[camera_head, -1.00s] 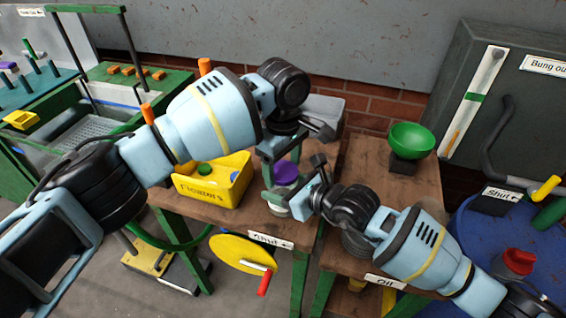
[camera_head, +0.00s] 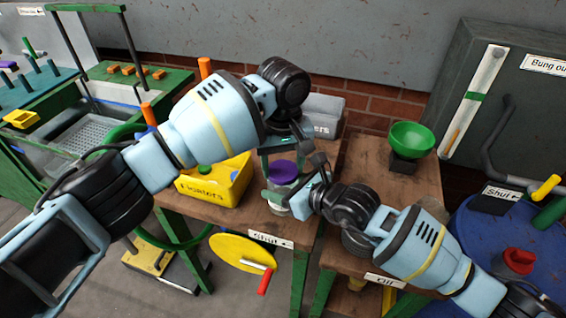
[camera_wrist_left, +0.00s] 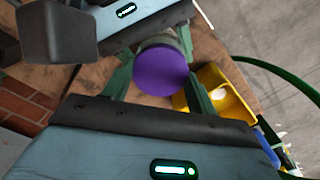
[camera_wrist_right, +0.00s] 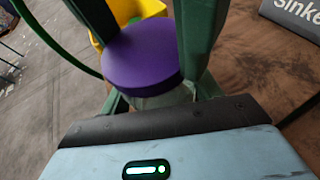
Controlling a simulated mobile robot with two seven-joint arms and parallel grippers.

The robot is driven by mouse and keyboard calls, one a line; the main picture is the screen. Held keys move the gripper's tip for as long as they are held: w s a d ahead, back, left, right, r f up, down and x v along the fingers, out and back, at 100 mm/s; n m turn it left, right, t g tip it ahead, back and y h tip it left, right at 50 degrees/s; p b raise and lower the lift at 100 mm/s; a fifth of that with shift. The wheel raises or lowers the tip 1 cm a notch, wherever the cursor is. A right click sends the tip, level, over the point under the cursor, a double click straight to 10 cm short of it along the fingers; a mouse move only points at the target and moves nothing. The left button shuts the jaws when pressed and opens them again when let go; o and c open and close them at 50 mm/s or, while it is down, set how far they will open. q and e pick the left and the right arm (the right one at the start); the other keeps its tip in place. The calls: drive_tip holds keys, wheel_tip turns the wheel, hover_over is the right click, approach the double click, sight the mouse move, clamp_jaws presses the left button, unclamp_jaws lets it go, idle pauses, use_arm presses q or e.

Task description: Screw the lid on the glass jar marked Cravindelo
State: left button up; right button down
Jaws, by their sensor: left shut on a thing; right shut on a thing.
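A glass jar (camera_head: 277,203) with a purple lid (camera_head: 284,172) on top stands upright at the front of the wooden table; no name on it is readable. My left gripper (camera_head: 284,160) comes from above and is shut on the lid, with its green fingers on opposite sides of it, as the left wrist view shows around the lid (camera_wrist_left: 161,70). My right gripper (camera_head: 282,198) comes from the right and is shut on the jar below the lid. The right wrist view shows the lid (camera_wrist_right: 143,55) level above the glass (camera_wrist_right: 165,97). The thread is hidden.
A yellow bin marked Floaters (camera_head: 215,182) stands just left of the jar. A grey bin (camera_head: 325,115), partly marked, is behind. A green bowl (camera_head: 411,140) on a dark block stands right. A yellow disc with a red-handled crank (camera_head: 243,253) hangs at the front.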

use_arm(q)
drive_tip(key=m, duration=0.3)
drive_tip(key=shift+d, duration=0.1)
drive_tip(key=o, duration=1.1)
drive_tip(key=shift+s, duration=0.1)
drive_tip(key=shift+d+r, duration=0.15)
drive_tip(key=shift+r, duration=0.35)
wheel_tip(320, 180, up, 3)
drive_tip(key=shift+r, duration=0.3)
drive_tip(key=shift+a, duration=0.2)
drive_tip(key=shift+o, duration=0.2)
